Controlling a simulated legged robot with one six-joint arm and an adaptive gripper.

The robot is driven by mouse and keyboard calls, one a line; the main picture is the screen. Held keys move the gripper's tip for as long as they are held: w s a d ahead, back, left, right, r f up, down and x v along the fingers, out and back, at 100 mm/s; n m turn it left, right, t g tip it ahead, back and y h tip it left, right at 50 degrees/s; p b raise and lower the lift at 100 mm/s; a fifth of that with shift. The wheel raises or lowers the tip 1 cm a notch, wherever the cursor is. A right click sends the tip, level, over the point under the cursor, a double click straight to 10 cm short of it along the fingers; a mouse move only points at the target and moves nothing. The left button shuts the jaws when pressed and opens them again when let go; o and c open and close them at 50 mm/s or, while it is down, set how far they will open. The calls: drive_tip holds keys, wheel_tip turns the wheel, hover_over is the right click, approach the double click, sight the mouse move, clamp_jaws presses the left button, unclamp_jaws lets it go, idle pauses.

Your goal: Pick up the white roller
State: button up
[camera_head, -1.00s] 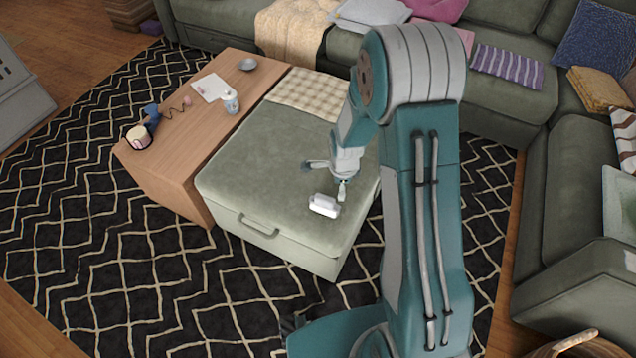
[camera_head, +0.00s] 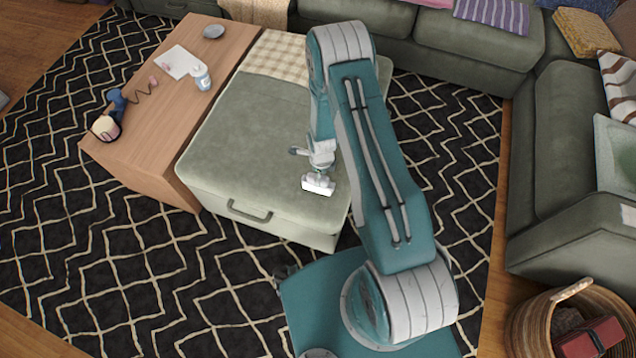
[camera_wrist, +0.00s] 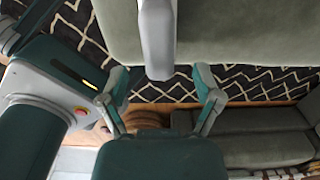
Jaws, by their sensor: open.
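The white roller (camera_head: 318,184) lies on top of the green ottoman (camera_head: 235,150), near its front right edge. My gripper (camera_head: 320,170) is just above and behind the roller in the head view, and its fingers are small there. In the wrist view my gripper (camera_wrist: 160,75) has its two fingers spread apart with nothing clamped. A pale elongated part, apparently of the roller (camera_wrist: 157,38), reaches in from the top between the finger lines. I cannot tell whether the fingers touch it.
A green sofa (camera_head: 480,50) lines the back and right. A woven basket (camera_head: 530,325) stands at lower right.

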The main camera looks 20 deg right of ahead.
drive_tip(key=f, duration=0.3)
drive_tip(key=a+f, duration=0.1)
drive_tip(key=shift+w+f, duration=0.25)
drive_tip(key=shift+f, duration=0.35)
clamp_jaws()
